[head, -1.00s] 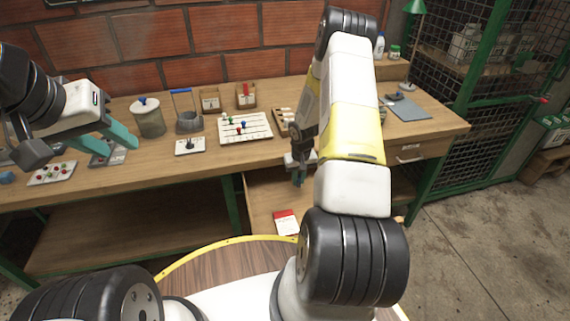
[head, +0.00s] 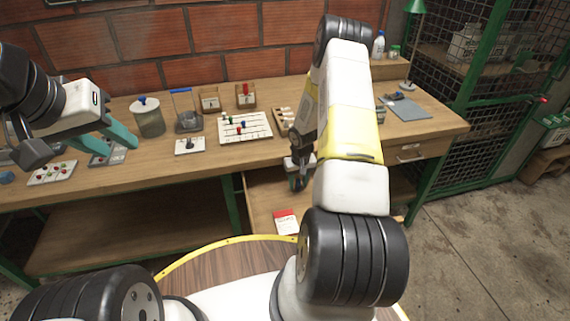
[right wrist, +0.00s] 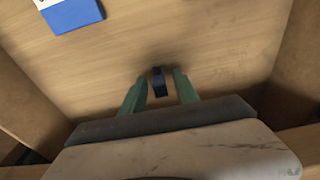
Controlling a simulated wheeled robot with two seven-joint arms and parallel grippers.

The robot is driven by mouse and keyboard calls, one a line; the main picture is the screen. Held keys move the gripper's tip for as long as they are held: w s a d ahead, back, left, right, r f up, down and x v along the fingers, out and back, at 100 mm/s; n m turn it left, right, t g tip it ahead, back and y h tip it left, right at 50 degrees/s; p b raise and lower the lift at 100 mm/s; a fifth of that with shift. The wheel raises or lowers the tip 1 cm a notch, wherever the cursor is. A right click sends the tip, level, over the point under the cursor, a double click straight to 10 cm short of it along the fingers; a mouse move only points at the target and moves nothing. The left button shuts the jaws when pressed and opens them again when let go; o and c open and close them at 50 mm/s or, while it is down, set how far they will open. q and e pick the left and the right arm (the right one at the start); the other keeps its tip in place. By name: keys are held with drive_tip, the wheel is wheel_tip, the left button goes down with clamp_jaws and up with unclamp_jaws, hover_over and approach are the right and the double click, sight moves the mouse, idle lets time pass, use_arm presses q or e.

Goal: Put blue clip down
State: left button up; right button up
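The blue clip (right wrist: 158,82) is a small dark blue block in the right wrist view. It is between the two teal fingers of my right gripper (right wrist: 160,88), with a visible gap on each side. The gripper is open around it, low over the pale wooden drawer floor (right wrist: 215,45). Whether the clip touches the floor is hard to tell. In the head view my right gripper (head: 298,183) is inside the open drawer, partly hidden by my arm, and the clip cannot be made out. My left gripper (head: 122,143) is open and empty above the left part of the bench.
A red and white card (head: 286,222) lies in the drawer; a blue and white card (right wrist: 70,12) shows in the right wrist view. Drawer walls (right wrist: 25,105) stand on both sides. The bench top (head: 165,165) holds a jar (head: 149,120) and a peg board (head: 240,137).

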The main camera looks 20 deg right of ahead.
wheel_tip(320, 180, up, 12)
drive_tip(key=s+f, duration=0.1)
wheel_tip(320, 180, up, 12)
drive_tip(key=t, duration=0.1)
hover_over(299, 192)
drive_tip(key=s+a, duration=0.1)
drive_tip(key=a, duration=0.1)
drive_tip(key=s+a+r+t, duration=0.1)
drive_tip(key=s+a+r, duration=0.15)
drive_tip(key=r, duration=0.45)
drive_tip(key=s+a+r, duration=0.2)
drive_tip(key=s+r, duration=0.1)
drive_tip(key=r, duration=0.3)
drive_tip(key=s+a+r+t, duration=0.1)
drive_tip(key=s+a+r, duration=0.1)
drive_tip(key=s+r, duration=0.2)
drive_tip(key=s+a+r+t+y, duration=0.1)
drive_tip(key=s+a+r, duration=0.2)
drive_tip(key=s, duration=0.5)
drive_tip(key=s+a+r+n+y, duration=0.1)
drive_tip(key=s+a+r, duration=0.2)
drive_tip(key=s+r, duration=0.2)
drive_tip(key=shift+s+t, duration=0.4)
drive_tip(key=shift+s, duration=0.5)
